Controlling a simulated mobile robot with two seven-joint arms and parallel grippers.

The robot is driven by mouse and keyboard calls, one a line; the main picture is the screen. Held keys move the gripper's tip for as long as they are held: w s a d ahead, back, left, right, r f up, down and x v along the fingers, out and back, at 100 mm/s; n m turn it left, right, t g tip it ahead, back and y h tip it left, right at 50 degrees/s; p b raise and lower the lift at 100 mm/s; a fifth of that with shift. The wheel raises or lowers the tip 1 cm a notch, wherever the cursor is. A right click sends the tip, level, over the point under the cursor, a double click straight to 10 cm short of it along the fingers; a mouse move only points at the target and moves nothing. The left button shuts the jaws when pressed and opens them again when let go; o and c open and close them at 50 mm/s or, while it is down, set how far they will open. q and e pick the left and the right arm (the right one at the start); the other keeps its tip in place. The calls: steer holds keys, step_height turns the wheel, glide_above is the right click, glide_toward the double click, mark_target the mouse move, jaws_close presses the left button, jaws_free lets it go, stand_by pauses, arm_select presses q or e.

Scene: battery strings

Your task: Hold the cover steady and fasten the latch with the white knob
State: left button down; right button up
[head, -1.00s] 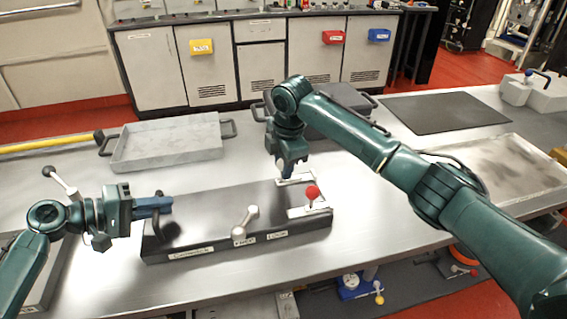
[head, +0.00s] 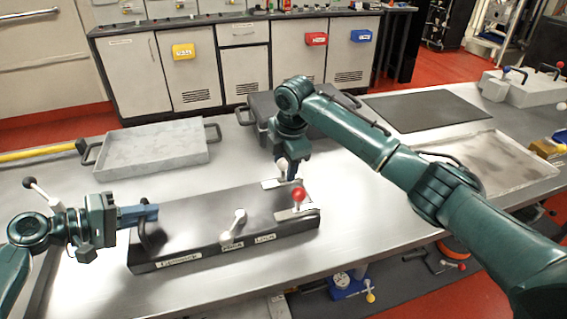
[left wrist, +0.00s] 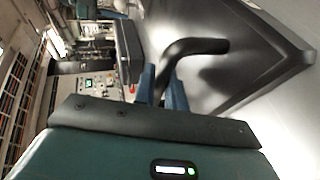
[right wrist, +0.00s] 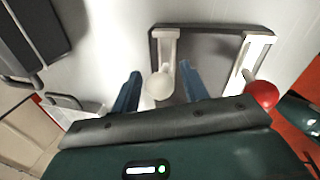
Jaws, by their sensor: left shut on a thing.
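The cover (head: 195,215) is a long dark box lid on the steel bench. A black handle (left wrist: 195,48) rises at its left end, and my left gripper (head: 146,213) is shut on it. At the right end are two pale latches, one with a white knob (right wrist: 160,87) and one with a red knob (head: 299,194). My right gripper (right wrist: 160,82) points down with its fingers apart, one on each side of the white knob; I cannot tell whether they touch it. The red knob also shows beside the right finger in the right wrist view (right wrist: 262,95).
A white-handled lever (head: 235,225) stands at the cover's front middle. A grey tray (head: 150,150) lies behind left, a dark case (head: 262,105) behind the right gripper. A black mat (head: 425,110) and a worn tray (head: 490,165) lie right. Bare bench shows in front.

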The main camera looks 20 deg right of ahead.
arm_select(q)
steer(key=shift+s+f, duration=0.2)
steer(key=shift+f, duration=0.35)
arm_select(e)
steer(key=shift+o, duration=0.3)
steer(key=shift+a, duration=0.1)
steer(key=shift+s+r, duration=0.1)
steer(key=shift+r, duration=0.4)
step_height(320, 180, up, 11)
steer(key=s, duration=0.2)
steer(key=shift+d, duration=0.3)
steer(key=shift+s+f, duration=0.1)
arm_select(q)
steer(key=c, duration=1.5)
jaws_free()
steer(key=shift+c, duration=0.2)
steer(key=shift+o, duration=0.9)
steer(key=shift+w+r, duration=0.1)
steer(key=shift+r, duration=0.1)
steer(key=shift+r, duration=0.1)
steer(key=shift+a, duration=0.1)
